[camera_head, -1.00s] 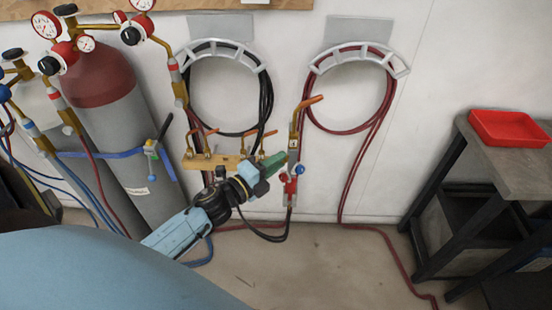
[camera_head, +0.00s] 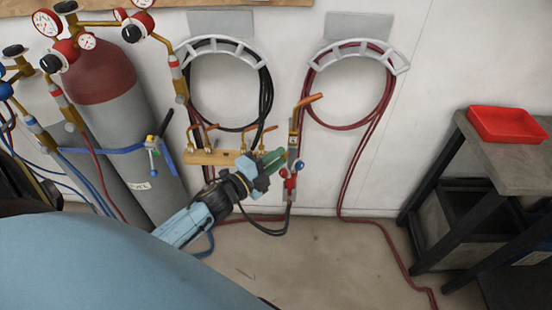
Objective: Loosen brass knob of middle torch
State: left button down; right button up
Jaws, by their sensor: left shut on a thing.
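An upright brass torch (camera_head: 295,124) with an orange handle or tip (camera_head: 311,99) stands in front of the wall, right of a brass manifold bar (camera_head: 214,158). A red valve knob (camera_head: 289,183) and a small blue knob (camera_head: 299,165) sit low on it. My left gripper (camera_head: 279,156) comes in from the lower left, its green fingers shut at the torch body just above these knobs. The brass knob is hidden between the fingers and is too small to make out. My right gripper is not in view.
Several smaller brass fittings rise from the manifold bar. Black hose (camera_head: 265,95) and red hose (camera_head: 388,95) hang coiled on wall brackets. Gas cylinders (camera_head: 125,140) with gauges stand at left. A workbench (camera_head: 500,170) with a red tray (camera_head: 508,124) stands at right. The floor (camera_head: 330,260) between is mostly clear.

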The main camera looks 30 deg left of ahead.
pick_arm(q)
jog(key=c, duration=1.3)
grip_release()
jog(key=b+v, duration=0.1)
jog(key=v, duration=1.2)
jog(key=shift+s+a+r, duration=0.1)
jog(key=shift+s, duration=0.1)
jog(key=s+f+n+g+y+b, duration=0.1)
jog(key=s+f+n+g, duration=0.15)
jog(key=f, duration=0.75)
jog(key=s+f+n+g+y, duration=0.2)
jog(key=s+f+n, duration=0.15)
jog(key=f, duration=0.55)
jog(key=s+f+n+g+y+b, duration=0.1)
jog(key=s+f+n+g, duration=0.2)
jog(key=f, duration=0.7)
jog(key=s+d+f+n+g, duration=0.2)
jog(key=s+f+g, duration=0.1)
jog(key=s+f, duration=0.3)
jog(key=s+d+f+n+g, duration=0.2)
jog(key=s+d+f+g, duration=0.1)
jog(key=s+f, duration=0.2)
jog(key=s+d+f+n+g+b, duration=0.1)
jog(key=s+d+f+n+g, duration=0.2)
jog(key=s+f, duration=0.3)
jog(key=shift+s+f, duration=0.2)
jog(key=shift+s, duration=0.75)
jog(key=shift+s+f, duration=0.15)
jog(key=shift+s, duration=0.75)
